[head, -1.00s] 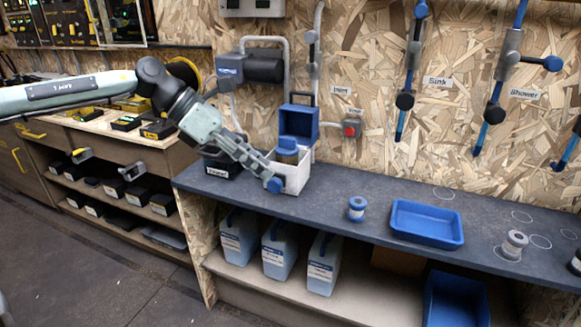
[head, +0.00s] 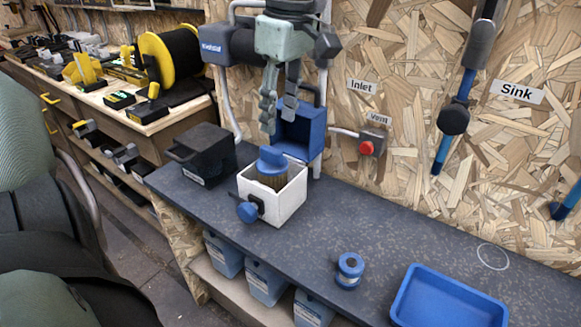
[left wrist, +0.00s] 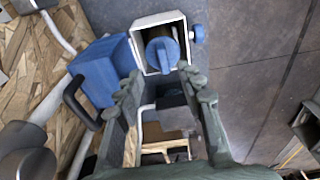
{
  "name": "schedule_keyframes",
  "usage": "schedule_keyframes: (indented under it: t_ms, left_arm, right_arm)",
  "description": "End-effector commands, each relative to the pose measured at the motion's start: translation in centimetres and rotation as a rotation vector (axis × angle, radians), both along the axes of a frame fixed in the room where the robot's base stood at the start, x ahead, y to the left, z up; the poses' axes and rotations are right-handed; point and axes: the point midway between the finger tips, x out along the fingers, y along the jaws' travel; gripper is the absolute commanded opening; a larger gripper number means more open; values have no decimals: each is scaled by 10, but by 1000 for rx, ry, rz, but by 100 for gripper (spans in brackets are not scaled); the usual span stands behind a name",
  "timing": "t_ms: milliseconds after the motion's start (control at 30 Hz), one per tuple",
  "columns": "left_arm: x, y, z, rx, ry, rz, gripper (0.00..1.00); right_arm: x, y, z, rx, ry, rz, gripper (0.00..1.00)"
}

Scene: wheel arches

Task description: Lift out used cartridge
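The used cartridge (head: 271,178), with a blue handle cap on a brownish ribbed body, sits upright in an open white housing (head: 283,210) on the dark bench. The housing's blue lid (head: 299,132) stands open behind it. My left gripper (head: 278,122) points down just above the cap, empty. In the left wrist view, my left gripper (left wrist: 160,76) has its fingers spread wide, with the cartridge's blue handle (left wrist: 162,54) beyond the fingertips, roughly centred between them. The handle appears clear of both fingers. My right gripper is not in view.
A blue valve knob (head: 247,212) sticks out at the housing's front. A small blue-topped spool (head: 349,268) and a blue tray (head: 447,300) lie to the right. The bench between is clear.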

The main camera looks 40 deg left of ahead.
Motion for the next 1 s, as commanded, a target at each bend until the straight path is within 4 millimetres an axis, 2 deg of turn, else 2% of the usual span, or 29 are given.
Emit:
schedule_keyframes:
  t_ms: [367,533,833,867,1000]
  left_arm:
    - [-3,9,-46,-6,5,2,38]
    - [-3,14,-69,-3,3,1,38]
    - [-2,15,-74,-2,0,2,38]
    - [-2,15,-74,-2,0,2,37]
    - [-2,15,-74,-2,0,2,19]
  right_arm:
    - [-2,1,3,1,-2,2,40]
    - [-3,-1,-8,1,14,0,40]
    - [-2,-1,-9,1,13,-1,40]
    - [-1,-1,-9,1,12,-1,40]
    - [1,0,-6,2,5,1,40]
